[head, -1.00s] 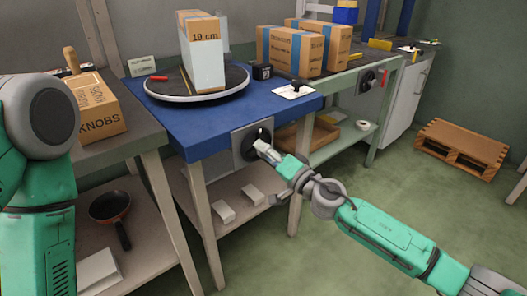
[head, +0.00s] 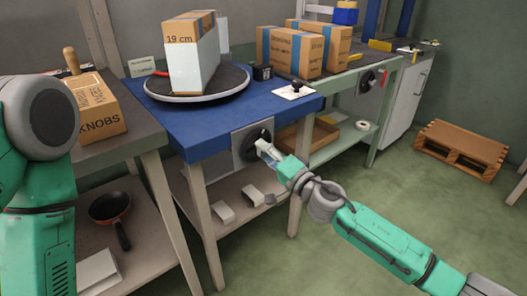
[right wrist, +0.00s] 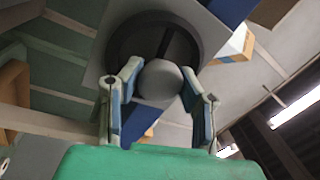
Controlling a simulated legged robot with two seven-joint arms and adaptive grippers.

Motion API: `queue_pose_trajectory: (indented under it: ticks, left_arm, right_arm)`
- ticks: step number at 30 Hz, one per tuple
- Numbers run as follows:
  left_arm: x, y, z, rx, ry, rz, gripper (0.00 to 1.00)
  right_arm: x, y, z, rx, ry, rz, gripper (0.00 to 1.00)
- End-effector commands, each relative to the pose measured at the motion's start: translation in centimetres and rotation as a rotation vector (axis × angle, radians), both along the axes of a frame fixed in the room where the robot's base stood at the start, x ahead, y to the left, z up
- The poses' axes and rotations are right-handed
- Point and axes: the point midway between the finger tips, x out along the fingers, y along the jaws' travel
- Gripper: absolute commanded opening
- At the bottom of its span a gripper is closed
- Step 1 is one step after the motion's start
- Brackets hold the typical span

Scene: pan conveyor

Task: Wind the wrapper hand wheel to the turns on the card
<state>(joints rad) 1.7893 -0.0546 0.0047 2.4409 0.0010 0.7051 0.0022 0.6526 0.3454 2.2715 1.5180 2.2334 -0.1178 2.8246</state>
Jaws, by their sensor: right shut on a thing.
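The wrapper hand wheel (head: 243,147) is a dark disc on a grey plate at the front of the blue table. My right gripper (head: 263,147) is at its rim. In the right wrist view my right gripper (right wrist: 160,76) is shut on the wheel's round grey handle knob (right wrist: 160,82), in front of the dark wheel (right wrist: 122,42). A carton marked 19 cm (head: 181,40), white over its lower part, stands on the round turntable (head: 228,88). A white card (head: 294,91) lies on the table under a small black object; its text is unreadable. My left gripper is out of view.
A small sign (head: 142,67) and a black box (head: 262,72) stand by the turntable. Taped cartons (head: 290,50) are behind. A KNOBS box (head: 97,103) is on the left table. A pallet (head: 461,150) lies on the floor at right.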

Motion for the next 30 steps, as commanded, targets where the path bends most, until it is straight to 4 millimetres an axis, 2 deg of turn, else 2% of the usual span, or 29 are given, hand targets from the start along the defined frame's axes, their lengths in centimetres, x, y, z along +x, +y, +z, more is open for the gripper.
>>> queue_pose_trajectory:
  ticks: [1, 30]
  left_arm:
    - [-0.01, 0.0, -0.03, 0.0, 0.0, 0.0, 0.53]
    - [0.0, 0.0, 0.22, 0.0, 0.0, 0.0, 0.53]
  right_arm:
    - [0.04, -0.33, -0.89, 0.001, 0.017, -0.007, 0.01]
    - [0.08, -0.4, -0.94, 0.133, 0.113, -0.01, 0.01]
